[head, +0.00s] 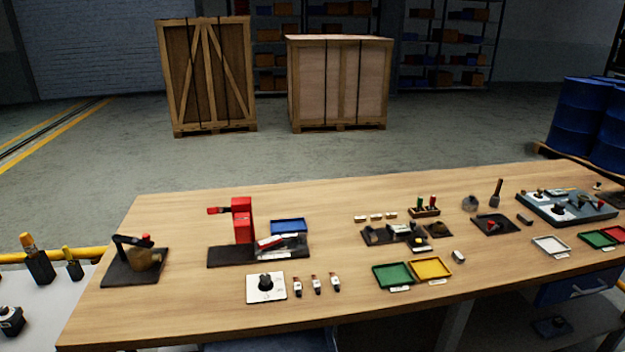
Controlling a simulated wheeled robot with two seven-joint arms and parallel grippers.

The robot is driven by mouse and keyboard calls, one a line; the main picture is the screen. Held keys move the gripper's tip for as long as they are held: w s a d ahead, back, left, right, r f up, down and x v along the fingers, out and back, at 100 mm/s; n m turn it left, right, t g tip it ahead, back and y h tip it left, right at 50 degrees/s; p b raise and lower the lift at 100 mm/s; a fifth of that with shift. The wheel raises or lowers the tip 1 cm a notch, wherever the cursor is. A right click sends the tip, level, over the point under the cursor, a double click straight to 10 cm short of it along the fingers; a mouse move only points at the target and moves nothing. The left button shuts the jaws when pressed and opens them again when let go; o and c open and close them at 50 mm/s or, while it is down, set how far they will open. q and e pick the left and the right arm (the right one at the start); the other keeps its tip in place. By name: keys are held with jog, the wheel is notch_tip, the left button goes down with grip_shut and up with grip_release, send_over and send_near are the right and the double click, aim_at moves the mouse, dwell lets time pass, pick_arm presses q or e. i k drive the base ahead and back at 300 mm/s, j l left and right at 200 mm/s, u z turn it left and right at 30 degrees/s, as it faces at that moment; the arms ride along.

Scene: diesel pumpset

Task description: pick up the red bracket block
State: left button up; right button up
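On the wooden bench (335,218), a tall red upright block (242,222) with an arm jutting left stands on a dark mat (222,257). A red and light-grey piece (270,243) lies at its foot on the right. A small red piece (147,239) also shows on a brown and black fixture on the left mat. I cannot tell for sure which of these is the red bracket block. Neither of my grippers is in view.
A blue tray (289,226) sits behind the red and grey piece. A white plate with a black knob (266,287) and several small bottles stand in front. Green (393,276) and yellow (431,268) trays lie to the right. The bench's front left is mostly clear.

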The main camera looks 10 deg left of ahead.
aim_at(271, 241)
jog(key=i+l+u, duration=0.2)
jog(key=i+l, duration=0.15)
jog(key=l, duration=0.3)
jog(key=i+l+u, duration=0.1)
jog(key=l, duration=0.2)
jog(key=i+l+u, duration=0.1)
jog(key=l, duration=0.25)
jog(key=i+l+u, duration=0.1)
jog(key=l, duration=0.3)
jog(key=i+l+u, duration=0.1)
jog(key=i+l, duration=0.15)
jog(key=i+l+u, duration=0.1)
jog(key=l, duration=0.4)
